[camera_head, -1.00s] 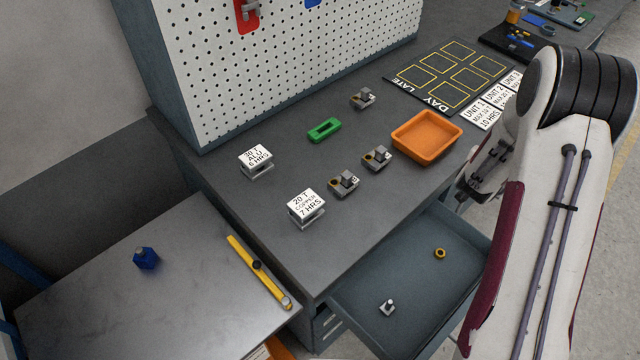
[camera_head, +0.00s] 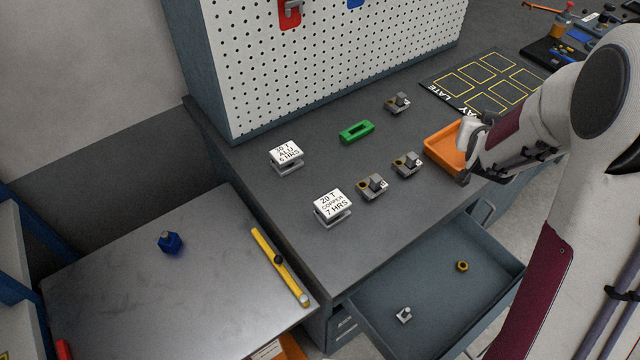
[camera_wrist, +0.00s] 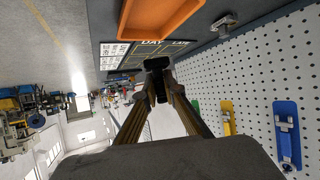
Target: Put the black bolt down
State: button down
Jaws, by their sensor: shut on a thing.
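The black bolt (camera_wrist: 157,64) is pinched between the fingertips of my gripper (camera_wrist: 159,98) in the wrist view, its wide head sticking out past the tips. My gripper is shut on it. In the head view my gripper sits at the right side of the orange tray (camera_head: 443,153), partly covering it. I cannot make out the bolt there. In the wrist view the orange tray (camera_wrist: 150,25) shows at the top, apart from the bolt.
The dark mat with yellow squares (camera_head: 455,92) lies behind the tray. Metal fixtures (camera_head: 372,187), a green block (camera_head: 356,131) and label stands (camera_head: 332,206) stand on the bench. The open drawer (camera_head: 390,290) holds a silver bolt (camera_head: 404,315) and a brass nut (camera_head: 462,266).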

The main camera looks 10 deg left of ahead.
jog(key=s+a+r+n+y, duration=0.1)
jog(key=s+a+r+y, duration=0.1)
jog(key=a+r, duration=0.25)
jog(key=n+g+y, duration=0.5)
jog(key=n+y, duration=0.6)
jog(key=n, duration=0.2)
send_over(315, 185)
notch_tip(315, 185, down, 7)
jog(key=shift+f+m, duration=0.2)
jog(key=shift+m, duration=0.1)
jog(key=shift+f, duration=2.8)
jog(key=shift+f, duration=2.1)
